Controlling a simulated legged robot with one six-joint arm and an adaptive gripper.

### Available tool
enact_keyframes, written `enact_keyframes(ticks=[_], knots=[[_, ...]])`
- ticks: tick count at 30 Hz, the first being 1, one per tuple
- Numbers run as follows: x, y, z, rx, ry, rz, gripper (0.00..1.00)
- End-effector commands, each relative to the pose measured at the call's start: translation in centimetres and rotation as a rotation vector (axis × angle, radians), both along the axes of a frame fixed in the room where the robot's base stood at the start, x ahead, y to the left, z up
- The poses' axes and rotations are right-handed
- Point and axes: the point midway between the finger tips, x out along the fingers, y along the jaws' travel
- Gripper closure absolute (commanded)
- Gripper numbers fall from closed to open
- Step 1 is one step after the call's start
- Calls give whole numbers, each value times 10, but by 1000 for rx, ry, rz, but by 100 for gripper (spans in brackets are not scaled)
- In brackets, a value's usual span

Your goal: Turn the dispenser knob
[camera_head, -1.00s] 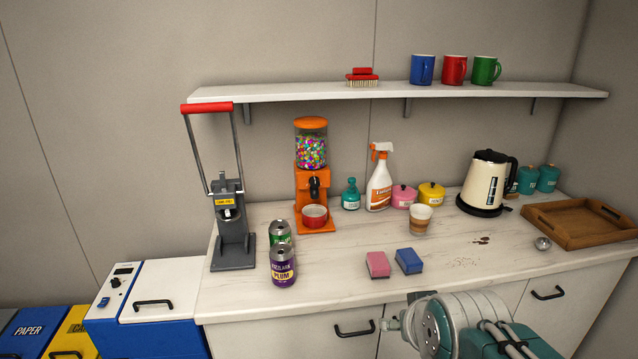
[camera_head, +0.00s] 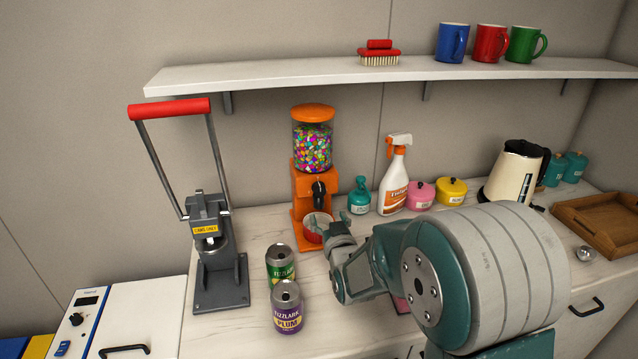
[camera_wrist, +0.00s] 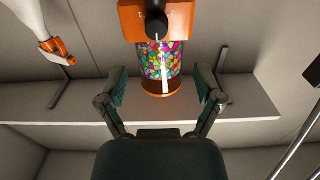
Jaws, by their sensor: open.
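The orange candy dispenser (camera_head: 312,165) stands on the counter against the back wall, its clear globe full of coloured candies. Its black knob (camera_head: 319,189) is on the front of the orange body. In the wrist view, the dispenser (camera_wrist: 130,20) appears upside down, with the knob (camera_wrist: 157,24) at the top centre. My gripper (camera_wrist: 160,84) is open and empty, its two fingers spread wide, with the knob beyond them.
Two cans, green (camera_head: 280,265) and purple (camera_head: 287,308), stand front left of the dispenser. A can press (camera_head: 221,280) stands further left. A teal bottle (camera_head: 359,196) and a spray bottle (camera_head: 392,186) stand close on the right. A shelf (camera_head: 270,77) runs above.

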Motion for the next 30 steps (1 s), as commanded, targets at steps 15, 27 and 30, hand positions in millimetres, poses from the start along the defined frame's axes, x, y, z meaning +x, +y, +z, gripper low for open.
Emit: enact_keyframes(ticks=[15, 27, 30], knots=[[67, 22, -2, -1, -9, 1, 15], [105, 30, -1, 1, -8, 0, 15], [105, 31, -1, 1, -8, 0, 15]])
